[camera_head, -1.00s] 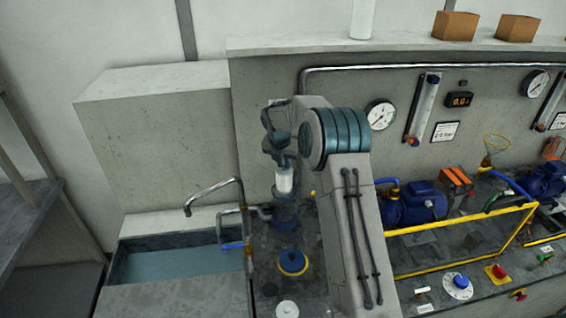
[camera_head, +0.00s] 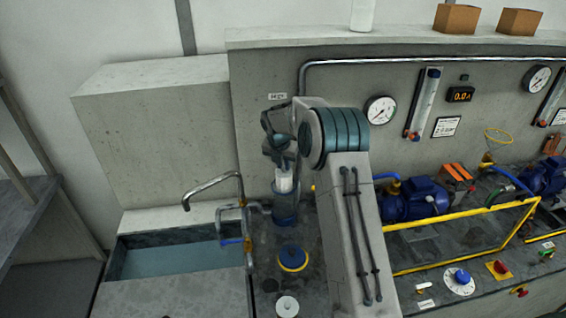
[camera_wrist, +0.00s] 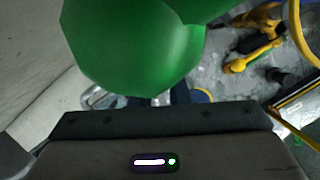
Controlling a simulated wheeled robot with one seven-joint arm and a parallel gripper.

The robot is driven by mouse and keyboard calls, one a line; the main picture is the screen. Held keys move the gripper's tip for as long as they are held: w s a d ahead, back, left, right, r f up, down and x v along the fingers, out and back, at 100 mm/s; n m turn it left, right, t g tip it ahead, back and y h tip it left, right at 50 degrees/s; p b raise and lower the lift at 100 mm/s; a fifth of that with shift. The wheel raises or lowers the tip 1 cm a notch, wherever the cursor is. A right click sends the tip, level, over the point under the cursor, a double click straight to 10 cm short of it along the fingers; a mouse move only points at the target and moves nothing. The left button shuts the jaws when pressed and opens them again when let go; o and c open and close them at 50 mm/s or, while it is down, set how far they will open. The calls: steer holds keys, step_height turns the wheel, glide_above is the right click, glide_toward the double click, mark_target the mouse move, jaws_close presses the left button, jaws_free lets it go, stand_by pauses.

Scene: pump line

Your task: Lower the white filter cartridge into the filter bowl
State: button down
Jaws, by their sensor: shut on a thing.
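The white filter cartridge (camera_head: 284,184) is upright in the head view, just below my gripper (camera_head: 284,168), which is shut on its upper part. The dark blue filter bowl (camera_head: 285,214) stands directly beneath. The cartridge's lower end is at the bowl's mouth; I cannot tell how far inside it is. The jaw tips are small and partly hidden in the head view. In the wrist view, a large green rounded shape (camera_wrist: 135,45) fills the upper middle and hides the cartridge and bowl; I cannot tell what it is.
A blue cap with a yellow ring (camera_head: 292,258) and a white disc (camera_head: 287,306) lie in front of the bowl. A metal tap (camera_head: 210,186) and water basin (camera_head: 180,262) are to the left. Blue pumps (camera_head: 415,200) behind a yellow rail (camera_head: 455,228) are to the right.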

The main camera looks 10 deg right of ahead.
steer(key=shift+f+b, duration=0.65)
steer(key=shift+f, duration=0.8)
steer(key=c, duration=1.3)
jaws_free()
steer(key=shift+r, duration=0.1)
steer(key=shift+c, duration=1.2)
steer(key=shift+r+p, duration=1.3)
steer(key=shift+r, duration=0.35)
step_height(320, 180, up, 9)
